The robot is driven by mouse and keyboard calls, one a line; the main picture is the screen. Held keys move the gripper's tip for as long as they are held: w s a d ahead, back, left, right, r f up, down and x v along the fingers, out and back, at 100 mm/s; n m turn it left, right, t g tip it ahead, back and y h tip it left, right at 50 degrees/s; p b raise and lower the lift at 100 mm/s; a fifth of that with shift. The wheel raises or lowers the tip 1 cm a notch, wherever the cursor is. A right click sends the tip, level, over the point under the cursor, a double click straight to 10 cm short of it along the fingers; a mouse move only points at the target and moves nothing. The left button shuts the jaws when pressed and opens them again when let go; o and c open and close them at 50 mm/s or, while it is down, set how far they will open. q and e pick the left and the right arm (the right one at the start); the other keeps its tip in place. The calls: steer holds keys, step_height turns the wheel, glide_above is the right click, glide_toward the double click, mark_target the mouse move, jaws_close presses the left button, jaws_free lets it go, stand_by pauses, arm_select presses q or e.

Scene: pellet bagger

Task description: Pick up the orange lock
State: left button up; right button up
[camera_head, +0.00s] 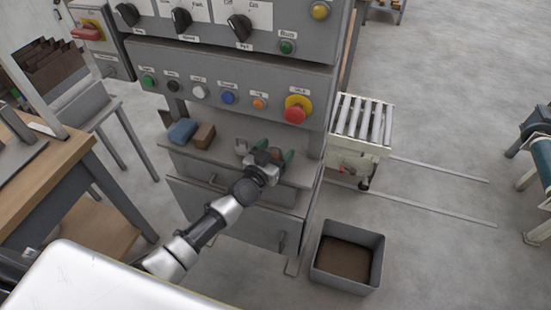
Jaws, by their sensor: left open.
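My left gripper (265,156) is open over the shelf (225,152) of the grey control cabinet, its arm reaching in from the lower left. A small orange-red piece (277,152) shows at the gripper's fingers; it may be the orange lock, but it is partly hidden and too small to be sure. Small green pieces (288,156) show close beside the fingers. I cannot tell whether the fingers touch any of them. My right gripper is not in view.
A blue item (182,132) and a brown block (204,136) lie on the shelf to the left. Buttons and a red emergency stop (296,110) are on the panel above. A grey bin (347,258) stands on the floor at the right, near a roller conveyor (362,120).

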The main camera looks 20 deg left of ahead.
arm_select(q)
steer(key=shift+c, duration=0.2)
steer(key=c, duration=0.9)
steer(key=shift+r, duration=0.1)
